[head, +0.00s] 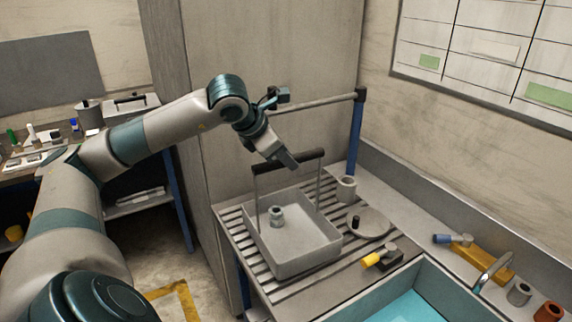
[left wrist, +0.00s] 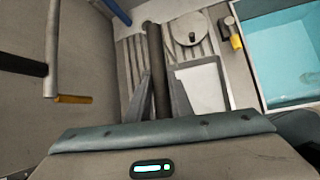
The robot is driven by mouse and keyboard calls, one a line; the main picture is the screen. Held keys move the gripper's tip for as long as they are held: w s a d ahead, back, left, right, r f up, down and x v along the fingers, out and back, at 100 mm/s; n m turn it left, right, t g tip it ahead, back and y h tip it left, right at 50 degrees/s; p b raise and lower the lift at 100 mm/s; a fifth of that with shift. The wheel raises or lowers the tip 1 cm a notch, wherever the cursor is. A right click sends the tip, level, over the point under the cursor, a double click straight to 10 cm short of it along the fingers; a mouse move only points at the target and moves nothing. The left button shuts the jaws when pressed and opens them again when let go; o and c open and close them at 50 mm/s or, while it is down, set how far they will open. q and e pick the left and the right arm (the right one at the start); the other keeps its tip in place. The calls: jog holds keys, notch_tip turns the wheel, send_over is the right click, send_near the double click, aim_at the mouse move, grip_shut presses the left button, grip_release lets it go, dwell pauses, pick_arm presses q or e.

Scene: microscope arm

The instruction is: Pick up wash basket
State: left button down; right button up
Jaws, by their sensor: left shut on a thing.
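The wash basket (head: 305,255) is a grey square tray with thin upright rods and a dark handle bar (head: 312,156). It appears to rest level on the slatted drain board (head: 232,224). A small grey ring-shaped part (head: 276,214) sits inside it. My left gripper (head: 285,161) is above the basket, shut on the handle bar. In the left wrist view the dark handle (left wrist: 158,75) runs between my fingers, with the pale basket (left wrist: 203,88) beyond. My right gripper is in neither view.
A round lidded dish (head: 372,224) and a grey cup (head: 346,189) stand on the board right of the basket. A yellow-handled tool (head: 380,257) lies near the water-filled sink (head: 410,305). A rail with a blue post (head: 356,135) stands behind.

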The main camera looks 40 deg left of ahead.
pick_arm(q)
notch_tip(320, 180, up, 2)
jog(key=shift+r, duration=0.2)
jog(key=d+r+b, duration=0.1)
jog(key=d+r, duration=0.2)
jog(key=d, duration=0.2)
jog(key=s+d+r+b, duration=0.1)
jog(key=d+r, duration=0.2)
jog(key=d, duration=0.3)
jog(key=shift+d+r, duration=0.25)
jog(key=shift+r, duration=0.1)
jog(key=shift+s, duration=0.1)
dwell(0.5)
